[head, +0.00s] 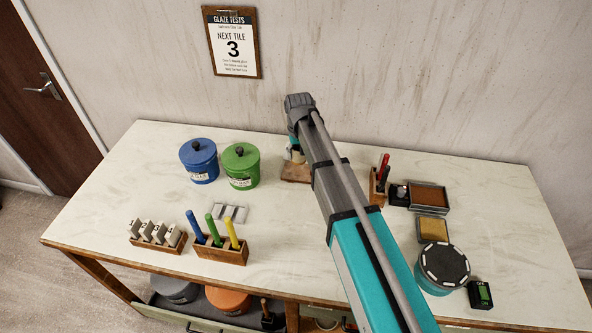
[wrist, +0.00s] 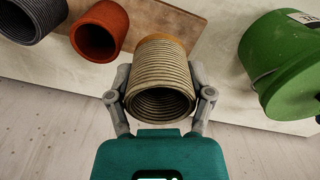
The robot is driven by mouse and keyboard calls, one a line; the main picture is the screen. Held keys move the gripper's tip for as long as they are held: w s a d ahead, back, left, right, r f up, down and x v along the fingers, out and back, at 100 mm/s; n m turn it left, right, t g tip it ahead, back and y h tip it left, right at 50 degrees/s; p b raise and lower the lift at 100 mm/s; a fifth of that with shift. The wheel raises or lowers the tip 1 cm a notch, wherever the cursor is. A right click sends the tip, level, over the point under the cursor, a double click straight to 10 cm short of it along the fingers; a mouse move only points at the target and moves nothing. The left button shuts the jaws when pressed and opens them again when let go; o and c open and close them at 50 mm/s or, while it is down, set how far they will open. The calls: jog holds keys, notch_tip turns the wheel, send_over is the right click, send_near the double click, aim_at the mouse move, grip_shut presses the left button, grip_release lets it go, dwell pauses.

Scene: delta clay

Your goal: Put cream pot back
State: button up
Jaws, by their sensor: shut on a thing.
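The cream pot (wrist: 160,85) is a ribbed, beige, hollow cylinder, its open end facing the wrist camera. My gripper (wrist: 160,92) is shut on it, one finger on each side. The pot's far end overlaps the edge of a brown wooden board (wrist: 150,18); I cannot tell whether it touches the board. In the head view the board (head: 295,173) shows beside my arm, which hides most of the gripper and pot.
A red pot (wrist: 98,32) and a dark grey pot (wrist: 34,18) are at the board, left of the cream pot in the wrist view. A green lidded canister (head: 241,166) and a blue one (head: 199,161) stand left of the board.

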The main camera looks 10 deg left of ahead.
jog(key=s+d+r+p, duration=0.5)
jog(key=s+d+r, duration=0.1)
jog(key=s+d, duration=0.2)
jog(key=shift+s+d+r+p, duration=0.15)
jog(key=shift+d+p, duration=0.15)
jog(key=shift+d, duration=0.2)
jog(key=b, duration=0.9)
send_over(295, 171)
jog(key=f, duration=0.9)
jog(key=shift+s+d, duration=0.2)
jog(key=shift+d, duration=0.15)
jog(key=shift+w+a+f+b, duration=0.3)
jog(key=shift+f+b, duration=0.3)
jog(key=shift+f, duration=0.05)
notch_tip(295, 171, down, 3)
jog(key=b, duration=0.3)
jog(key=shift+r, duration=0.1)
